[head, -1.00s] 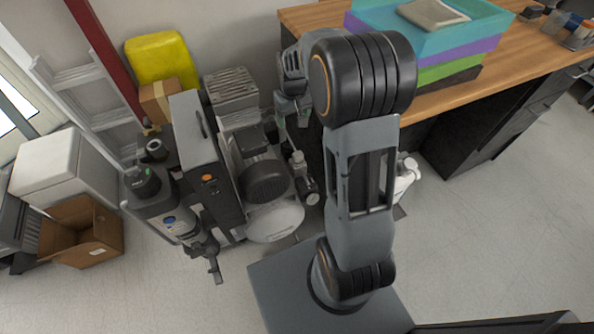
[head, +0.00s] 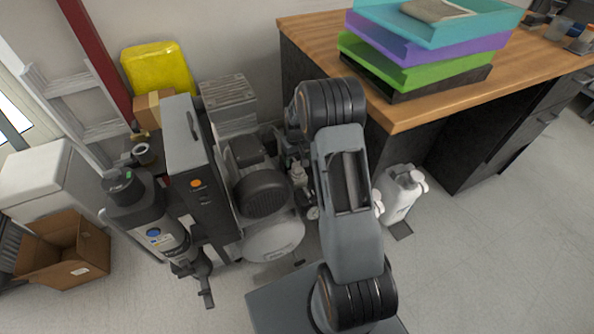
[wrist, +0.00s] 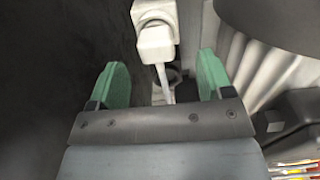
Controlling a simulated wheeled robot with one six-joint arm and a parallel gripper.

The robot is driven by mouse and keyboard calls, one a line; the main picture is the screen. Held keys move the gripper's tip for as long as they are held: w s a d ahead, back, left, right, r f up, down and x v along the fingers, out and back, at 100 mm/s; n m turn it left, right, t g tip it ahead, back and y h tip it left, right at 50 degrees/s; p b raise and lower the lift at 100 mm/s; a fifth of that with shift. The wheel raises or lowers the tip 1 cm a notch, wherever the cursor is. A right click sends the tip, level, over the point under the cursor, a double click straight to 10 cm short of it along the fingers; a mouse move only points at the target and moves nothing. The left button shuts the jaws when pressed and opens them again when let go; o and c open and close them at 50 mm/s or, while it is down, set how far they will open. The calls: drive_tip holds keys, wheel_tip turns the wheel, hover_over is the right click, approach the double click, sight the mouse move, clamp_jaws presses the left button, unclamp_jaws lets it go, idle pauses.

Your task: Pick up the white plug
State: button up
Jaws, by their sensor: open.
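My gripper (wrist: 157,88) is open in the wrist view, with two green finger pads spread apart. A white blocky piece (wrist: 157,46), which looks like the white plug, shows just beyond the fingertips. A thin pale stem runs down from it into the gap between the fingers. Neither finger appears to touch it. The lower end of the stem is hidden behind the gripper's front edge. In the head view my arm hides the gripper, and I cannot make out the plug clearly there.
The compressor (head: 263,192) with its round tank stands left of my arm. A desk (head: 415,112) with stacked coloured trays (head: 420,50) is at right. A dark surface (wrist: 60,60) fills the wrist view's left side.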

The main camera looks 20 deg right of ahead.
sight(298, 165)
drive_tip(key=shift+d+f+b, duration=0.15)
drive_tip(key=shift+f+b, duration=0.45)
drive_tip(key=shift+f, duration=0.75)
drive_tip(key=shift+d+f+b, duration=0.1)
drive_tip(key=shift+f+b, duration=0.45)
drive_tip(key=shift+f, duration=0.8)
drive_tip(key=c, duration=1)
